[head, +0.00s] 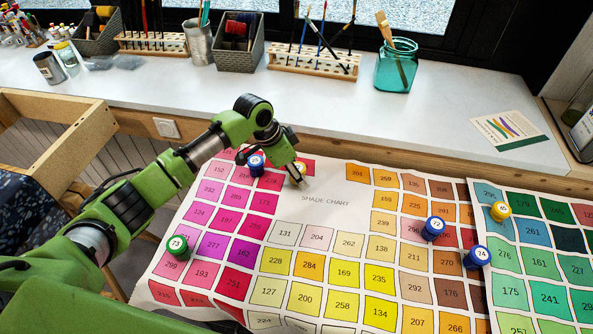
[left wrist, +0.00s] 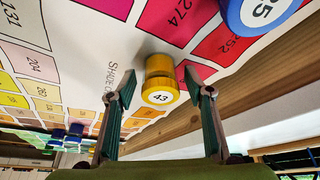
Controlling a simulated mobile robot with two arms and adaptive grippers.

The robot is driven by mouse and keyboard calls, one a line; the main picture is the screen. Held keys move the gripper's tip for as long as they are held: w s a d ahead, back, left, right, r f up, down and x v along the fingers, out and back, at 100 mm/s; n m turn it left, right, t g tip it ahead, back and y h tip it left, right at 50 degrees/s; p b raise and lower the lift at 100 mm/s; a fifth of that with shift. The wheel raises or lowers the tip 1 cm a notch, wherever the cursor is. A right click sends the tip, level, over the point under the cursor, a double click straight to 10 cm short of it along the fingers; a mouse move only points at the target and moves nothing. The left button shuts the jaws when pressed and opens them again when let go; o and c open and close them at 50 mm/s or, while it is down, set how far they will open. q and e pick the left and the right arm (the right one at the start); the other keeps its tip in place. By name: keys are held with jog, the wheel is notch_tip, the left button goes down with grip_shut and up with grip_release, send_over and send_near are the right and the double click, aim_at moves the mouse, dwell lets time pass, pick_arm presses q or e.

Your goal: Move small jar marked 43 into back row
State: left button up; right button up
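The small jar marked 43 has a yellow lid with a white label, and it shows in the left wrist view (left wrist: 160,93). In the head view a bit of yellow (head: 301,167) shows at the fingers of my left gripper (head: 298,179), the rest hidden. In the left wrist view my left gripper (left wrist: 160,90) is open, its fingers on either side of the jar with a gap at each side. The jar stands on the shade chart (head: 318,215), near its back edge. My right gripper is not in view.
A blue-lidded jar (head: 256,163) stands close by on the left. A wooden ledge (head: 350,150) runs behind the chart.

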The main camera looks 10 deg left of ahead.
pick_arm(q)
jog(key=shift+r, duration=0.1)
jog(key=v, duration=1.2)
